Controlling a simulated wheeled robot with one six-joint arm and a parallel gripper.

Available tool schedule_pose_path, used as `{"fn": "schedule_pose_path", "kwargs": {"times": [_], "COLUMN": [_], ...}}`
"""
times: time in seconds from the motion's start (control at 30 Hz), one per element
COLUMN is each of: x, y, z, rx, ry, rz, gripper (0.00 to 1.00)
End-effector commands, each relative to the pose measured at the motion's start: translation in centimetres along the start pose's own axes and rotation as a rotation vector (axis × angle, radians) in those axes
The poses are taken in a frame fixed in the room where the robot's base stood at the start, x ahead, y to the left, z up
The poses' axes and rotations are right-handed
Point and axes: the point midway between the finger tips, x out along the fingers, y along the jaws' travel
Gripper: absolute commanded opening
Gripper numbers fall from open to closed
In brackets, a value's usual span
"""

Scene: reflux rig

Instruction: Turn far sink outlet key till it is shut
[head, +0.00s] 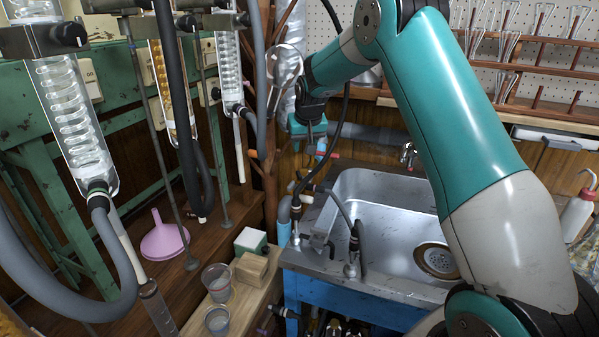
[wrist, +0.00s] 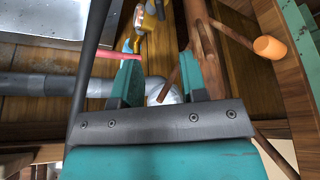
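A red key (wrist: 118,54) shows in the wrist view as a thin bar, lying across the tip of the left finger. A red piece (head: 333,155) that looks like the same key shows in the head view behind the sink's left back corner. My gripper (wrist: 158,72) is open, with its fingers apart and no object clearly held between them. In the head view my gripper (head: 318,143) points down by the red piece, its fingers partly hidden. I cannot tell whether it touches the key, or how far the key is turned.
The steel sink (head: 385,215) is right of my gripper. A black hose (wrist: 90,65) runs close beside the left finger. A brown branching stand (head: 268,150) is to the left. A grey pipe (head: 375,138) runs behind the sink. A chrome tap (head: 409,153) stands at the back.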

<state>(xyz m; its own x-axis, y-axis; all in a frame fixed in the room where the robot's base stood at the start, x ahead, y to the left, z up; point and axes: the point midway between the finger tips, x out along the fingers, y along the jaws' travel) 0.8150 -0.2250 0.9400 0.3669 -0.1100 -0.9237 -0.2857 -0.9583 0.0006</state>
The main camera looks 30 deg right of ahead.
Motion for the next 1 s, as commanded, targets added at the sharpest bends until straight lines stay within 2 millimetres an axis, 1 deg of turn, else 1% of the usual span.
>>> {"fn": "schedule_pose_path", "kwargs": {"times": [0.03,0.3,0.4,0.5,0.6,0.7,1.0], "x": [1.4,7.5,9.5,11.1,12.2,12.8,13.0], "y": [0.0,-0.1,-0.1,-0.1,-0.1,-0.1,-0.1], "z": [0.1,0.2,0.1,0.1,0.0,0.1,0.0], "rx": [0.0,-0.002,-0.002,-0.002,-0.002,-0.003,-0.002], "ry": [-0.005,-0.004,-0.003,-0.001,0.0,-0.001,0.0], "rz": [0.0,-0.001,-0.001,-0.002,-0.002,-0.002,-0.002], "gripper": [0.39,0.39,0.39,0.39,0.39,0.39,0.39]}}
